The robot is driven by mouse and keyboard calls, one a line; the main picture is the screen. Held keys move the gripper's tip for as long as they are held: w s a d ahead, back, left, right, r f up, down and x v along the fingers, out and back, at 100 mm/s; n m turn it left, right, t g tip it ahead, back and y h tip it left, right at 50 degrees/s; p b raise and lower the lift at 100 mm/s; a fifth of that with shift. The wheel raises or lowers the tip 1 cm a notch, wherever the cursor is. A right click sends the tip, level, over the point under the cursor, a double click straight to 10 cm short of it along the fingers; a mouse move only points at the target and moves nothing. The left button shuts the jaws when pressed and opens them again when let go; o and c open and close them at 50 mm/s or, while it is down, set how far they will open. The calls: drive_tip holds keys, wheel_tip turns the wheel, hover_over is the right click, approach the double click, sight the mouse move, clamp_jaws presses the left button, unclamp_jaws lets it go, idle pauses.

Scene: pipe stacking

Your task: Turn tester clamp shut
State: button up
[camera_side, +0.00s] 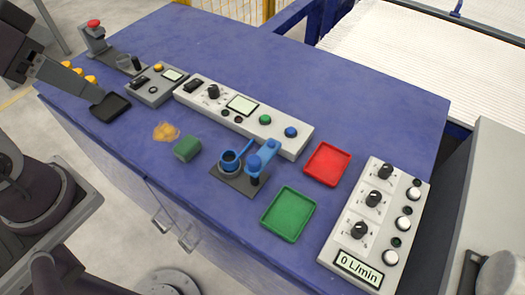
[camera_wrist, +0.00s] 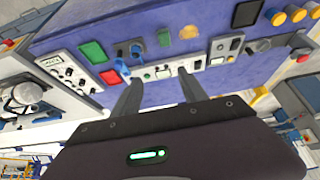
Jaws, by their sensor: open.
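The tester is a dark plate (camera_side: 236,183) with a blue ring-shaped holder (camera_side: 230,162) and a blue clamp (camera_side: 262,157) beside it, near the middle of the table in the side view. A thin blue lever rises from the ring. I cannot tell how far the clamp is turned. The blue clamp parts also show small in the wrist view (camera_wrist: 122,67). My gripper (camera_wrist: 159,76) is open, with its two fingers apart and nothing seen between them. In the side view it is at the upper left, well away from the clamp.
A green block (camera_side: 187,148) lies left of the tester. A green tray (camera_side: 288,214) and a red tray (camera_side: 327,164) lie to its right. A long control panel (camera_side: 242,112) stands behind it. A flow panel (camera_side: 372,225) is at the right. The table's back is clear.

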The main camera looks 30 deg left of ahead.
drive_tip(key=w+d+g, duration=0.1)
drive_tip(key=w+d, duration=0.2)
drive_tip(key=w, duration=0.2)
drive_tip(key=n+g, duration=0.2)
drive_tip(key=g, duration=0.2)
hover_over(254, 160)
drive_tip(key=a, duration=0.1)
wheel_tip(254, 160, down, 16)
drive_tip(key=shift+r, duration=0.1)
drive_tip(key=shift+g, duration=0.3)
drive_tip(key=f, duration=0.6)
drive_tip(key=d+f, duration=0.1)
drive_tip(key=f, duration=0.2)
drive_tip(key=shift+c, duration=0.4)
clamp_jaws()
